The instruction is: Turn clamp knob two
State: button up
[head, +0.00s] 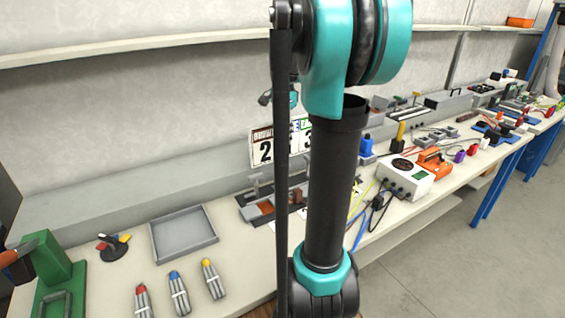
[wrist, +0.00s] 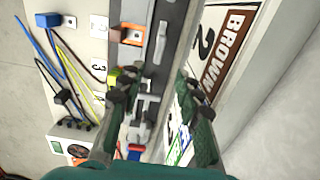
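In the wrist view my gripper (wrist: 154,90) is open, its two dark green fingers spread wide with nothing held between them. Between and beyond the fingers lies a dark clamp fixture (wrist: 147,58) with grey metal clamp parts and an orange-brown block (wrist: 133,35). A grey clamp piece (wrist: 161,42) lies along it. Which part is clamp knob two I cannot tell. In the head view the clamp fixture (head: 262,209) sits on the bench, left of my arm and partly hidden by it. Part of my teal gripper shows near the number sign.
The white sign reading BROWN 2 (wrist: 218,45) stands close beside the right finger. A white box with a fan (wrist: 75,140) and cables lie to the left; the box also shows in the head view (head: 405,178). A grey tray (head: 183,233) and tools lie at the left.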

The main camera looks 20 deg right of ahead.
aim_at(283, 165)
notch_tip(283, 165, down, 11)
jog(key=shift+r, duration=0.1)
dwell(0.3)
grip_shut()
